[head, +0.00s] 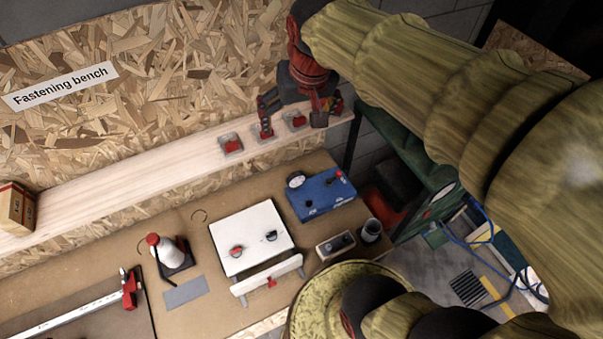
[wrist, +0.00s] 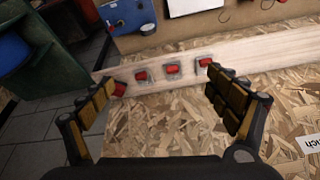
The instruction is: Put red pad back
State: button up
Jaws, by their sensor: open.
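Three small grey trays stand in a row on the pale wooden shelf (head: 120,171), each with a red pad in it. In the head view they are the left tray (head: 231,144), the middle tray (head: 262,135) and the right tray (head: 295,119). The wrist view shows red pads (wrist: 141,76) (wrist: 172,69) (wrist: 206,62) in them. Another red pad (wrist: 119,89) shows beside my left finger, partly hidden; I cannot tell whether it touches the finger. My gripper (head: 294,121) is open above the shelf's right end, with nothing between its fingers (wrist: 162,88).
A chipboard wall (head: 150,60) rises behind the shelf. The shelf's left stretch is mostly clear.

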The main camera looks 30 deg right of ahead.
jog(key=s+a+f+n, duration=0.1)
jog(key=s+a+f, duration=0.1)
jog(key=s, duration=0.3)
jog(key=s+a+f+n+t, duration=0.1)
jog(key=s+a+f+n, duration=0.1)
jog(key=s, duration=0.4)
jog(key=shift+s+a+y, duration=0.2)
jog(key=shift+a+y, duration=0.2)
jog(key=shift+a, duration=0.3)
notch_tip(320, 180, down, 27)
jog(key=b, duration=2.6)
jog(key=shift+r+b, duration=0.2)
jog(key=shift+b, duration=0.1)
